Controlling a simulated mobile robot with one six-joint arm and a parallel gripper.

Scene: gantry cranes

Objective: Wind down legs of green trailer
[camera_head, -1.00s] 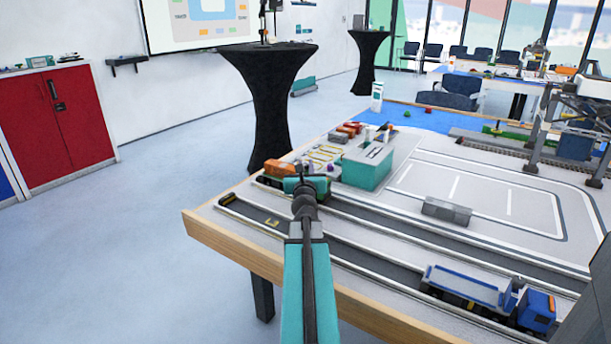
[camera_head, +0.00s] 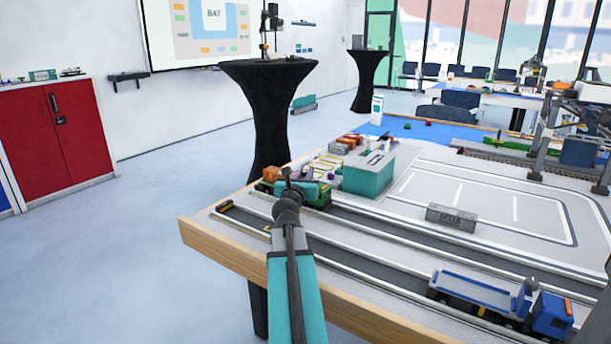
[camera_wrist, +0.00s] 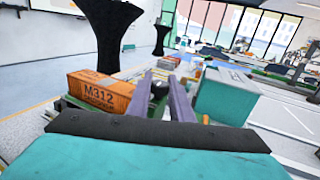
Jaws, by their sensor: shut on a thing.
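The green trailer (camera_head: 323,198) stands on the lane at the far left of the table. An orange box marked M312 (camera_wrist: 100,93) is at its left end; it also shows in the head view (camera_head: 271,174). A strip of the green trailer (camera_wrist: 62,104) shows below the box in the wrist view. My gripper (camera_wrist: 158,80) is over the trailer, just right of the box. Its fingers are close together around a small dark part (camera_wrist: 158,89). In the head view my arm hides much of the trailer, and the trailer's legs cannot be made out.
A teal block (camera_head: 368,174) stands close behind and right of the trailer; it also shows in the wrist view (camera_wrist: 225,97). A blue truck (camera_head: 550,314) with a blue trailer (camera_head: 470,287) stands at the front right. A grey block (camera_head: 451,217) lies mid-table. The lanes between are clear.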

